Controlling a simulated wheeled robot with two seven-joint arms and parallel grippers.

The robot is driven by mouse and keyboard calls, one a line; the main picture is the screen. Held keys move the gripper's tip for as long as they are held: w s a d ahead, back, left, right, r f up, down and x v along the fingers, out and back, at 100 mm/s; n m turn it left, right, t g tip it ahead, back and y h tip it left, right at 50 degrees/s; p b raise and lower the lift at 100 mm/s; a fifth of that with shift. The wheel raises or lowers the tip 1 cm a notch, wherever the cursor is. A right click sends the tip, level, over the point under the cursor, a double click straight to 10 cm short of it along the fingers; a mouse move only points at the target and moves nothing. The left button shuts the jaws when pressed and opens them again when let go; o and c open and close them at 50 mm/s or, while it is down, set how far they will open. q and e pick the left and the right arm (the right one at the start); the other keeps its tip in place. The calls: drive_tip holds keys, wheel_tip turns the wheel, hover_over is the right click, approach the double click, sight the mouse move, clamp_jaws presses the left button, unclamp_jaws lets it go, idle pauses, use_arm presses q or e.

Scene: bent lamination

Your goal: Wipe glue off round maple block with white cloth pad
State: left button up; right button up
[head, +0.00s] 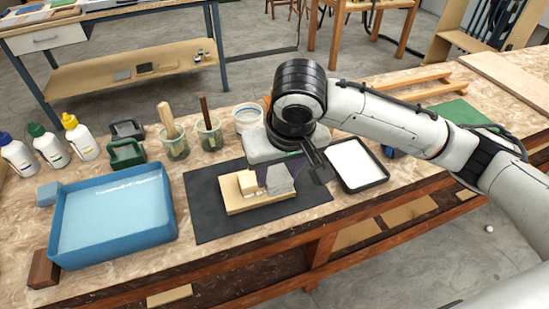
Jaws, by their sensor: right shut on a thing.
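My right gripper (290,166) reaches in from the right and hangs over the work board. It is shut on a pale grey-white pad (279,180), which looks like the cloth pad. The wrist hides much of the grip. The pad is at the right end of a light wooden base (262,204). A pale maple block (248,183) stands on that base, just left of the pad. Its round shape is hard to make out, and I cannot tell whether the pad touches it. No glue can be made out at this size. My left gripper is not in view.
A black mat (212,211) lies under the base. A blue water tray (69,257) is at left, a black tray with a white sheet (353,162) at right. Glue bottles (80,138), brush jars (174,145) and clamps (126,153) line the back. The mat's left part is bare.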

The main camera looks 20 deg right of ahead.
drive_tip(key=b+x, duration=0.1)
drive_tip(key=x, duration=0.1)
drive_tip(key=s+b+x, duration=0.1)
drive_tip(key=x, duration=0.1)
drive_tip(key=shift+w+f, duration=0.1)
drive_tip(key=shift+f, duration=0.3)
drive_tip(key=b+x, duration=0.4)
drive_tip(key=b, duration=0.2)
drive_tip(key=shift+f, duration=0.25)
drive_tip(key=a+p, duration=0.1)
drive_tip(key=a+r+p, duration=0.1)
drive_tip(key=shift+a, duration=0.35)
drive_tip(key=shift+a+p, duration=0.6)
drive_tip(key=shift+a, duration=0.3)
drive_tip(key=shift+w+f+p, duration=0.1)
drive_tip(key=shift+p, duration=0.2)
drive_tip(key=shift+d+p, duration=0.95)
drive_tip(key=shift+d, duration=1)
drive_tip(key=shift+d+f, duration=0.15)
drive_tip(key=shift+d, duration=0.15)
drive_tip(key=shift+f, duration=0.3)
drive_tip(key=shift+a+r, duration=0.1)
drive_tip(key=shift+a, duration=0.05)
